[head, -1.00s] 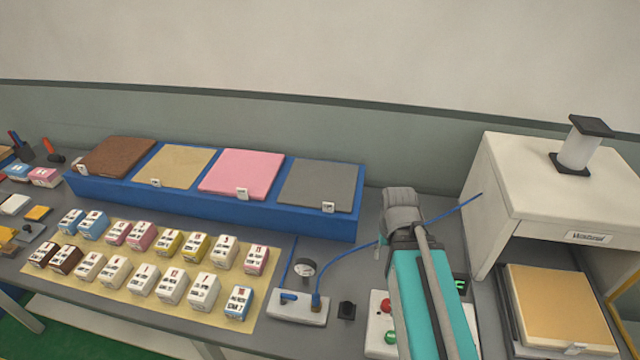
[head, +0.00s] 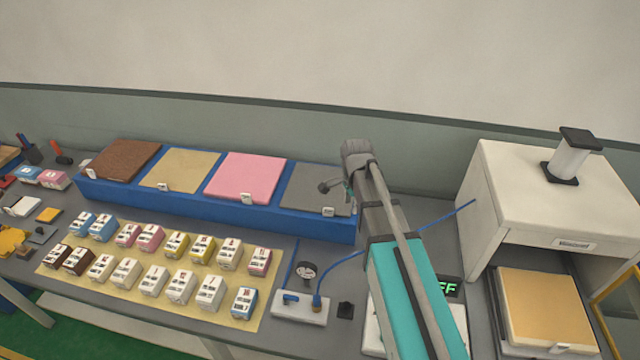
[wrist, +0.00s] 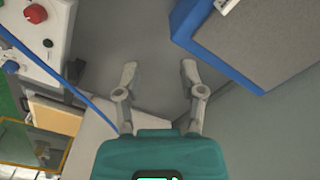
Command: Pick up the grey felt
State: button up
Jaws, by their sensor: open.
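The grey felt (head: 306,196) is a flat square pad in the right-end bay of the long blue tray (head: 150,203), with a small white tag (head: 328,211) at its front edge. It also shows at the upper right in the wrist view (wrist: 262,32). My gripper (head: 334,187) is partly hidden by my arm in the head view and overlaps the felt's right part there. In the wrist view my gripper (wrist: 158,72) has its two fingers spread and empty, over grey table beside the tray's blue edge. It is apart from the felt.
Pink (head: 246,176), tan (head: 181,169) and brown (head: 124,160) pads fill the tray's other bays. Several small labelled cartons (head: 181,285) stand on a yellow mat in front. A white press (head: 540,203) stands right. A blue hose (head: 410,230) crosses the table nearby.

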aim_at(328, 209)
jog(key=w+a+r+m+p, duration=0.3)
jog(key=w+a+m, duration=0.3)
jog(key=w+m, duration=0.1)
jog(key=shift+a+r, duration=0.25)
jog(key=shift+r, duration=0.15)
notch_tip(328, 209, down, 9)
jog(key=b, duration=0.8)
jog(key=shift+r, duration=0.2)
jog(key=shift+b, duration=0.3)
jog(key=shift+a+f+b, duration=0.1)
jog(key=shift+f+b, duration=2.45)
jog(key=shift+f, duration=0.05)
grip_shut()
